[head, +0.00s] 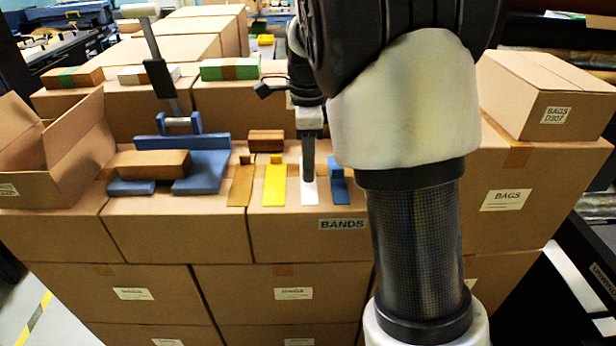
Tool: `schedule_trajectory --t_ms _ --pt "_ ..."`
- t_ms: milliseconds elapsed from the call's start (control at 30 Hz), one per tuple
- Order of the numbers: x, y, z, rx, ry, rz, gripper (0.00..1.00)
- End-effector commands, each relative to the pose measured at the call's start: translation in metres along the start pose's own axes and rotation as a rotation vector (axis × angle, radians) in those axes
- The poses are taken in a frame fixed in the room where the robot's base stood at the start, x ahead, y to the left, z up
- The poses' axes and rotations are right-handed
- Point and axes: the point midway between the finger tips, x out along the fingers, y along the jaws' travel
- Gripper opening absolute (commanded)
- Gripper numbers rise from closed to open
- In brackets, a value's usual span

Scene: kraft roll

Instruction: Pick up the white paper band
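The white paper band (308,193) is a narrow flat strip on top of the box labelled BANDS, in a row of coloured bands. Its far part is hidden behind my gripper. My gripper (309,178) points down over the white band, with its dark fingertip end overlapping the band in the head view. I cannot tell whether it touches the band. Only one finger outline shows, so I cannot tell whether the gripper is open or shut.
A brown band (241,186) and a yellow band (274,186) lie left of the white one, a blue band (338,185) right. A brown block (266,140) sits behind. A blue fixture (205,160) with a cardboard-coloured block (152,163) stands left. An open carton (60,150) is far left.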

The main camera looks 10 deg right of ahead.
Motion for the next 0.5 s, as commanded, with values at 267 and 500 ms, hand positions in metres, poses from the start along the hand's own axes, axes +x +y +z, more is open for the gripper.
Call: schedule_trajectory --t_ms 267,500 --pt "0.0058 -0.0001 0.0001 0.0 -0.001 -0.001 0.28" --pt "0.0055 -0.0001 0.0001 0.0 0.0 -0.001 0.0"
